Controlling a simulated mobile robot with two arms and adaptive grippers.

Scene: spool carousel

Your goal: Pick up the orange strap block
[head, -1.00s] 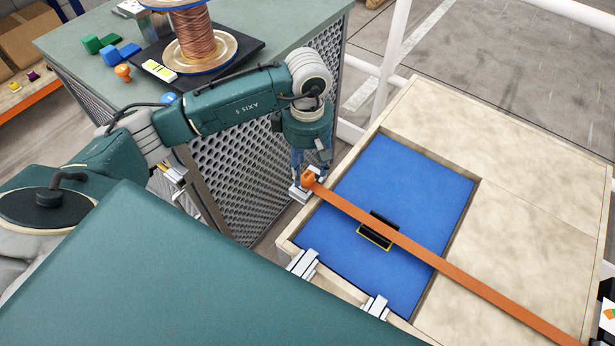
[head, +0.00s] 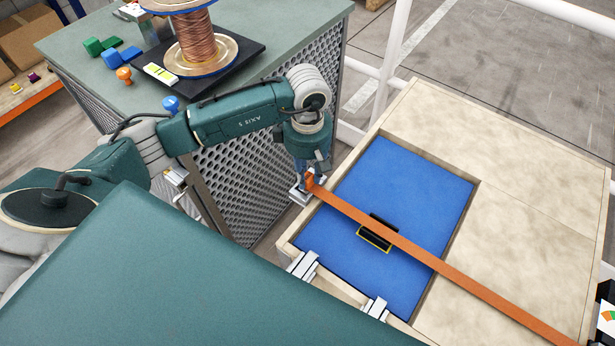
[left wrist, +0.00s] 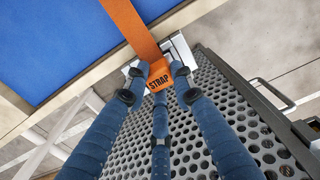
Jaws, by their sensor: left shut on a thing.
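The orange strap block (head: 310,184) sits at the near-left end of an orange strap (head: 440,265), beside the edge of the pale crate. In the left wrist view the block (left wrist: 159,78) shows the word STRAP on its face. My left gripper (head: 313,174) is at the block, its blue fingers (left wrist: 158,88) shut on it from the sides. In the head view the fingers partly cover the block. A silver bracket (head: 299,195) sits right by the block. My right gripper is not in view.
The strap runs across the pale crate (head: 535,200) and its blue recessed panel (head: 410,180), over a black handle (head: 375,236). A perforated-sided bench (head: 90,70) with a copper spool (head: 193,40) stands behind my left arm. Silver latches (head: 303,266) line the crate's near edge.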

